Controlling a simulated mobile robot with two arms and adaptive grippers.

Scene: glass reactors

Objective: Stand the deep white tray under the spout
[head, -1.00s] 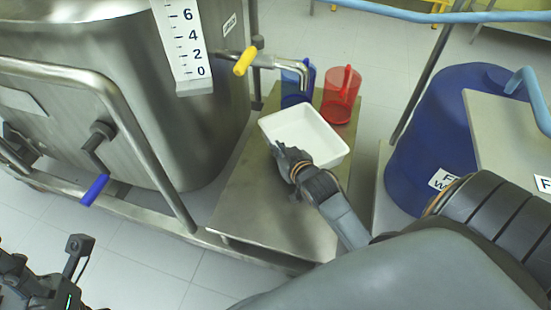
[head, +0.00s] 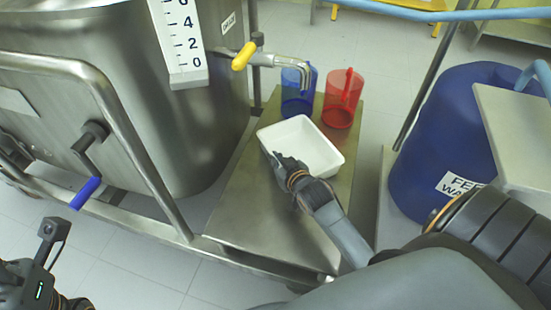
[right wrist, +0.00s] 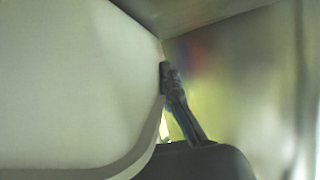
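The deep white tray (head: 318,146) is upright and looks level above or on the steel platform, just in front of the two jugs; I cannot tell whether it touches the platform. My right gripper (head: 280,164) is at the tray's near-left wall and appears shut on it. In the right wrist view the tray's pale wall (right wrist: 75,85) fills the left side, with a dark finger (right wrist: 174,92) against its edge. The spout (head: 303,75) points down over the blue jug, behind the tray. My left gripper (head: 50,240) is partly in view at bottom left, its fingers unclear.
A blue jug (head: 292,99) stands under the spout, with a red jug (head: 339,110) to its right. The steel platform (head: 255,208) is bare in front. The steel vessel (head: 185,125) with its yellow-handled valve (head: 243,56) is left; a blue drum (head: 435,155) is right.

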